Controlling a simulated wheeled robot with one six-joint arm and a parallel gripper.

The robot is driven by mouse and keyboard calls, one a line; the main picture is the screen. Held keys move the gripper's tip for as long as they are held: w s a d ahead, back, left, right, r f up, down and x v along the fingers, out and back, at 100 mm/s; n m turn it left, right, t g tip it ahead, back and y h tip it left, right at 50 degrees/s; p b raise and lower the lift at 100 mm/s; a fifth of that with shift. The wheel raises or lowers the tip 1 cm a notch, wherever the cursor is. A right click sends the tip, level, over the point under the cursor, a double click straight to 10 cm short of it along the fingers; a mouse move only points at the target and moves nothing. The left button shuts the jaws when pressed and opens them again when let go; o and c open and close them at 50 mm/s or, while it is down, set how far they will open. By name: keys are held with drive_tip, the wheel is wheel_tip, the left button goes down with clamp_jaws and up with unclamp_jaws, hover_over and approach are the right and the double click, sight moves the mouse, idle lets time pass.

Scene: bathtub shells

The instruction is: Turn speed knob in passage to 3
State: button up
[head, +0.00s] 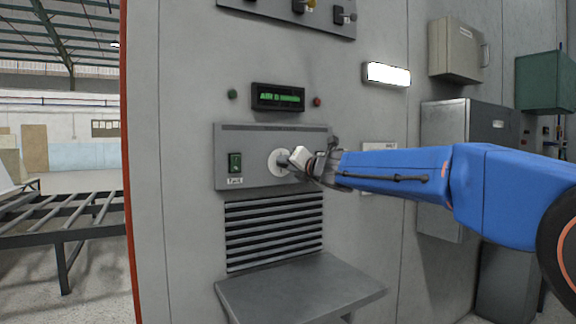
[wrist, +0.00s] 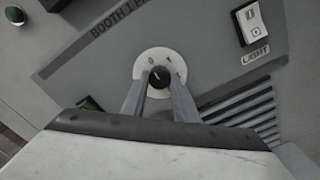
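The speed knob (wrist: 158,78) is a small dark knob on a round white dial (wrist: 143,66), on a grey wall panel (head: 218,145). The dial has a 0 at its upper left and another mark at upper right in the wrist view; I cannot read the pointer's setting clearly. In the head view the dial (head: 273,163) is partly covered by my gripper (head: 285,161). In the wrist view my gripper (wrist: 160,86) has one finger on each side of the knob, at or very close to its sides. I cannot tell whether they press on it.
A green-lit display (head: 278,97) above the panel begins with "AIR". A green switch (head: 235,163) is left of the dial; a white LIGHT switch (wrist: 252,22) shows in the wrist view. A louvred vent (head: 275,232) and a protruding shelf (head: 300,285) are below. Metal boxes (head: 443,125) stand right.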

drive_tip(key=c, duration=0.4)
drive_tip(key=shift+f+m, duration=0.15)
drive_tip(key=shift+m, duration=17.75)
